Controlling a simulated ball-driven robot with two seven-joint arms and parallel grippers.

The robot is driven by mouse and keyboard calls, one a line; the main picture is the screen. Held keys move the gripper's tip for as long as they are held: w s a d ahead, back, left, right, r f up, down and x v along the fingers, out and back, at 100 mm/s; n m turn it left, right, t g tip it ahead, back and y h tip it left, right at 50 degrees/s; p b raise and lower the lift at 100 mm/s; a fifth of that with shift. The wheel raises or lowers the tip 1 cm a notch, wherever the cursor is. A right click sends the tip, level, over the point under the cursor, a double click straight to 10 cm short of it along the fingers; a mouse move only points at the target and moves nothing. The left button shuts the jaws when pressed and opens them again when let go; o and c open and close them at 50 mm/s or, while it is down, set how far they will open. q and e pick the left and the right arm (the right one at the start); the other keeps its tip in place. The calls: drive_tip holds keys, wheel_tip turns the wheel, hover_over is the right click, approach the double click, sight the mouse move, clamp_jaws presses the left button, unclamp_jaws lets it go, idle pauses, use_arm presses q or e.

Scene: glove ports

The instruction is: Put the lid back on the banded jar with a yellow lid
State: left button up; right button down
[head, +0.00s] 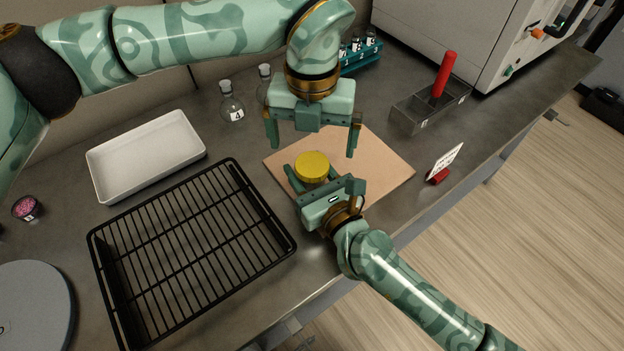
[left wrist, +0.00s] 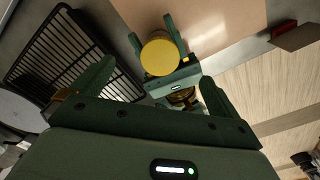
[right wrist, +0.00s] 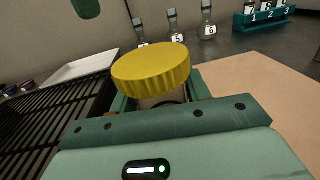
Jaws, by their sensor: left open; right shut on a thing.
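The banded jar (right wrist: 168,101) stands on the tan mat (head: 385,178); only a small part of it shows below its yellow lid (head: 312,166). The round, ribbed lid (right wrist: 152,70) sits over the jar's mouth; I cannot tell whether it is fully seated. My right gripper (head: 312,178) is shut around the jar below the lid, and its fingers hide most of the body and bands. My left gripper (head: 312,150) is open and empty, pointing down above the lid. In the left wrist view the lid (left wrist: 160,55) lies between and beyond its fingertips, apart from them.
A black wire rack (head: 190,250) and a white tray (head: 150,157) lie to the left. Flasks, including flask 4 (head: 232,106), and a teal vial rack (head: 360,55) stand behind. A clear bin (head: 410,117) and a small sign (head: 445,160) stand right, near the bench edge.

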use_arm(q)
wheel_tip(320, 180, up, 12)
drive_tip(key=shift+f, duration=0.2)
use_arm(e)
drive_tip(key=c, duration=0.6)
unclamp_jaws()
drive_tip(key=v, duration=0.8)
drive_tip(key=shift+f, duration=0.1)
drive_tip(key=b+v, duration=0.1)
drive_tip(key=v, duration=0.6)
drive_tip(key=shift+s+d+f, duration=0.1)
drive_tip(key=shift+s, duration=0.15)
use_arm(q)
drive_tip(key=shift+w+f+b, duration=0.25)
drive_tip(key=shift+f+b, duration=0.05)
drive_tip(key=shift+f, duration=0.85)
use_arm(e)
drive_tip(key=shift+s+d, duration=0.15)
drive_tip(key=shift+s, duration=0.2)
